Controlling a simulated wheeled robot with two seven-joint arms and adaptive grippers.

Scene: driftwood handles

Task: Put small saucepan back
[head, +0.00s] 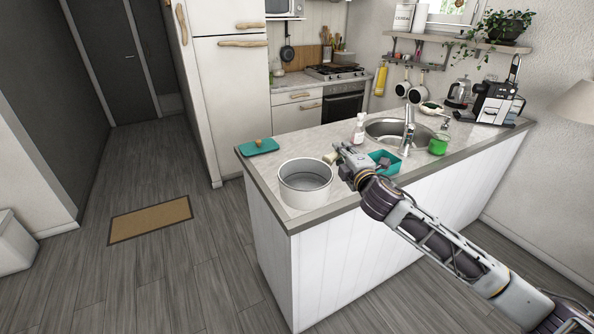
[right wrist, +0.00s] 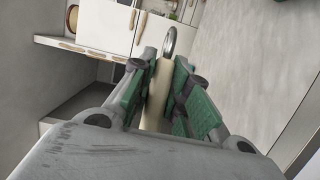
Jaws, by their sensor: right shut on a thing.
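A round, light grey saucepan (head: 305,188) shows at the near left corner of the counter, its open top facing up. I cannot tell whether its base touches the counter. My right gripper (head: 345,160) is just to the upper right of its rim. In the right wrist view the green-padded fingers (right wrist: 160,100) are shut on a cream handle (right wrist: 157,95) with a metal ring (right wrist: 170,42) at its far end. A bit of the cream handle (head: 330,158) shows beside the rim. Where it joins the pan is hidden. My left gripper is out of view.
On the counter are a teal board (head: 259,147), a soap bottle (head: 359,128), a teal container (head: 385,161), a sink tap (head: 408,130), a green cup (head: 438,145) and a coffee machine (head: 498,103). The floor at left is mostly clear.

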